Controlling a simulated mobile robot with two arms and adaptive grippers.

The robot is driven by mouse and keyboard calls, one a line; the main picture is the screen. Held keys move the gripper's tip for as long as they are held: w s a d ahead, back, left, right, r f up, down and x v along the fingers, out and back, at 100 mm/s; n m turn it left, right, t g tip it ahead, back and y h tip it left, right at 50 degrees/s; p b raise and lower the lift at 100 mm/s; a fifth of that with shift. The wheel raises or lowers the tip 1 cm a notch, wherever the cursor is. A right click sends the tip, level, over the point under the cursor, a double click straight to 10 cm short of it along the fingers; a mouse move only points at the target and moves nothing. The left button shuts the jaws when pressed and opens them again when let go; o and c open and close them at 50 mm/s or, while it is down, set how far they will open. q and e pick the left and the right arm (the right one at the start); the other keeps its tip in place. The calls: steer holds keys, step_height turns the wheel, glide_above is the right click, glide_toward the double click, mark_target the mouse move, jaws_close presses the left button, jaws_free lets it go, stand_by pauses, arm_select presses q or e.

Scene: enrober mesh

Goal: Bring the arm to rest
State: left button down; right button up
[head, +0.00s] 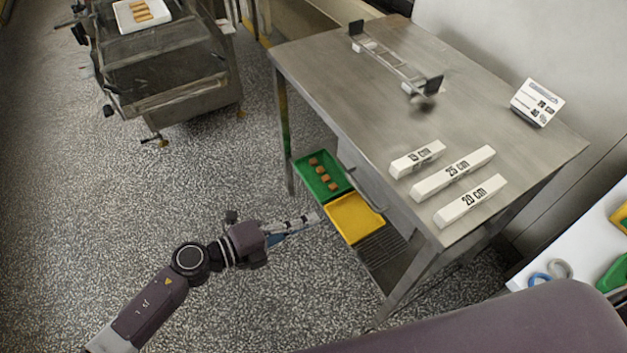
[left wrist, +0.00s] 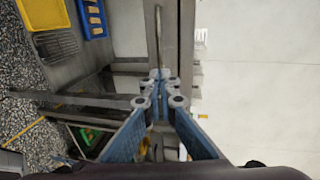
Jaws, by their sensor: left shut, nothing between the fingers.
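My left gripper (head: 311,218) reaches in from the lower left of the head view, over the speckled floor. Its fingers are shut and empty. In the left wrist view the blue fingers meet at the tips (left wrist: 160,76), with nothing between them. In the head view the fingertips appear just left of the yellow tray (head: 354,218); I cannot tell the exact gap. My right gripper is not in view.
The steel table (head: 350,90) carries white length blocks (head: 453,173), a metal frame (head: 390,58) and a sign (head: 537,102). A green tray (head: 301,171) with brown pieces sits below. A machine (head: 165,70) stands upper left. Open floor lies left.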

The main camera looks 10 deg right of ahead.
arm_select(q)
steer(key=w+a+f+n+t+y, duration=0.3)
steer(key=a+f+n+y, duration=0.1)
steer(key=a+f+n, duration=0.5)
steer(key=w+a+f+n+t+y, duration=0.3)
steer(key=a+f+n, duration=0.3)
steer(key=f, duration=0.4)
steer(key=s+a+f+n+g+y, duration=0.1)
steer(key=s+a+f+n+y, duration=0.45)
steer(key=f, duration=0.45)
steer(key=s+a+f+n+g+y, duration=0.1)
steer(key=s+a+f+n+g, duration=0.1)
steer(key=s+a+f, duration=0.35)
steer(key=s+a+f+n+g, duration=0.25)
steer(key=s+f, duration=0.35)
steer(key=s, duration=0.3)
steer(key=s+a+f+n+g, duration=0.1)
steer(key=s+f+n+g, duration=0.1)
steer(key=s, duration=0.9)
steer(key=s+a+f+n+g+y, duration=0.1)
steer(key=s+f+n+g, duration=0.1)
steer(key=s, duration=0.9)
step_height(320, 180, down, 3)
steer(key=shift+s+a+r+n, duration=0.15)
steer(key=shift+s+r+n, duration=0.1)
steer(key=shift+n, duration=0.35)
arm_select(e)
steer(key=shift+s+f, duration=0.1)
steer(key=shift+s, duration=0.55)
